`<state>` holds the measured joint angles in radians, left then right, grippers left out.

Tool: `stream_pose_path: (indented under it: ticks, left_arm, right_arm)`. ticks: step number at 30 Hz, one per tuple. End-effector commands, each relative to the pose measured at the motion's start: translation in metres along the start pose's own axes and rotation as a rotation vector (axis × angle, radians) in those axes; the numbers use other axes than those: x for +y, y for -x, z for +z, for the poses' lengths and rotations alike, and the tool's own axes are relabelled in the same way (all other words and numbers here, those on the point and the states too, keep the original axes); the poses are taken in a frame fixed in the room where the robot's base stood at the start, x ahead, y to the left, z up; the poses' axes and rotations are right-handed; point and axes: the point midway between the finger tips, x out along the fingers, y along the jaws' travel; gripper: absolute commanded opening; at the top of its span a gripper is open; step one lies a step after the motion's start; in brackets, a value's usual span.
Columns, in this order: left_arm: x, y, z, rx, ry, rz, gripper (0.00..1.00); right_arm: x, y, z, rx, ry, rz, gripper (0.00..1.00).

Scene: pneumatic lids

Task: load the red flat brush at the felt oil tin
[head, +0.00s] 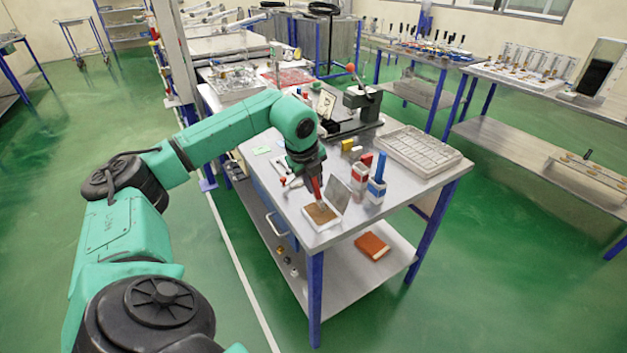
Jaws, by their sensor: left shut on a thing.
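My left gripper (310,180) is above the tin, shut on the red flat brush (316,193). The brush points down, its tip at or just over the felt; I cannot tell if it touches. The gripper's fingers are small and partly hidden by the wrist. My right gripper is not in view.
Right of the tin stand a red-and-white container (360,173) and a blue-handled item in a holder (376,182). A grey compartment tray (417,150) and a hand press (361,98) are further back. A red book-like block (371,246) lies on the lower shelf.

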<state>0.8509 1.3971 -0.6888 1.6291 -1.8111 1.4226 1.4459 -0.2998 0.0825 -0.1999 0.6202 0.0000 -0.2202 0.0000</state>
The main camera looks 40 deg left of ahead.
Motion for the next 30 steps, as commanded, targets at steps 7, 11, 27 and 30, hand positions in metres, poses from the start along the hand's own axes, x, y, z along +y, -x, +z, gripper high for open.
stream_pose_path:
  ticks: [7,11,27,30]
  left_arm:
    - [-0.0001,0.0009,0.0005,0.000,0.001,0.000,0.00]
    - [-0.0001,0.0010,0.0005,0.000,0.001,0.000,0.00]
    - [0.0013,-0.0034,-0.0003,-0.001,0.001,0.000,0.00]
    - [0.0016,-0.0046,-0.0005,0.000,0.001,0.000,0.00]
  right_arm:
    - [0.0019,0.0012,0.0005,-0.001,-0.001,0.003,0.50]
    - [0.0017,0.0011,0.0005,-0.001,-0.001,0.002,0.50]
    - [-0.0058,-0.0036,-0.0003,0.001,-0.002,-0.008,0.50]
    - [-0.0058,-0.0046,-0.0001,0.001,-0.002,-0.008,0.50]
